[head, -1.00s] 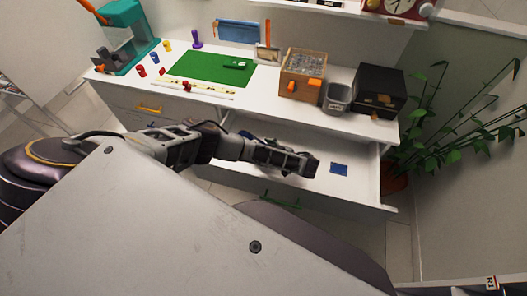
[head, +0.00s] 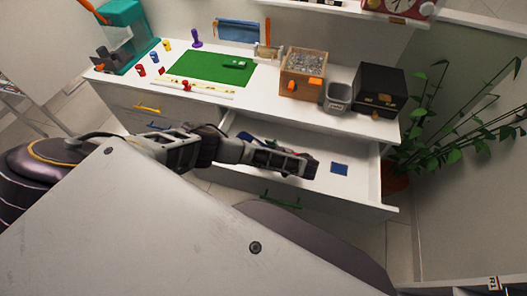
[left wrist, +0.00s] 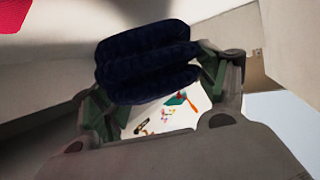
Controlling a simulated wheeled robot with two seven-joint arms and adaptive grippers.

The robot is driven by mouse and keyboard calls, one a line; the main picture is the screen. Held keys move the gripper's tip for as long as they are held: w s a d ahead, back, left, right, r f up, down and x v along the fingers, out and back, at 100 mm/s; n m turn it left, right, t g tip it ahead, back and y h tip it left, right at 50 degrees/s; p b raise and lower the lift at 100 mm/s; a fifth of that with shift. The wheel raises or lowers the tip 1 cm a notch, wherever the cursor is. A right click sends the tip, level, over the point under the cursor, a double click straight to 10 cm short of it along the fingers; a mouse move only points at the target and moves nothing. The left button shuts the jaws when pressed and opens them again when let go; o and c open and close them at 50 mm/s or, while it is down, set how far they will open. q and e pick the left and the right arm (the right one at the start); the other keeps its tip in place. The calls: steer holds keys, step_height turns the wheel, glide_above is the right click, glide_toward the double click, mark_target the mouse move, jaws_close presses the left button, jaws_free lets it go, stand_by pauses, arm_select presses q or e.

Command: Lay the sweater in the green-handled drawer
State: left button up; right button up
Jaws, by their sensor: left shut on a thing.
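The green-handled drawer (head: 365,190) is pulled open below the white desktop, with its green handle (head: 281,201) on the front. My left gripper (head: 314,168) is over the open drawer in the head view. In the left wrist view, a dark navy folded cloth, apparently the sweater (left wrist: 148,60), sits between the fingers of my left gripper (left wrist: 160,90), which is shut on it. My right gripper is not in view.
The desktop holds a green mat (head: 205,66), a wooden box (head: 303,75), a grey bin (head: 337,97) and a black box (head: 378,90). A plant (head: 450,125) stands right.

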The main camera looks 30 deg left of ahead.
arm_select(q)
steer(key=o, duration=1.3)
steer(key=shift+r, duration=0.1)
steer(key=shift+r+p, duration=0.35)
steer(key=shift+r, duration=0.2)
steer(key=p+v, duration=0.1)
steer(key=v, duration=0.2)
steer(key=shift+d+r+p, duration=0.1)
steer(key=shift+d+p, duration=0.05)
steer(key=shift+p, duration=0.2)
steer(key=shift+p+v, duration=2.65)
steer(key=shift+v, duration=1.65)
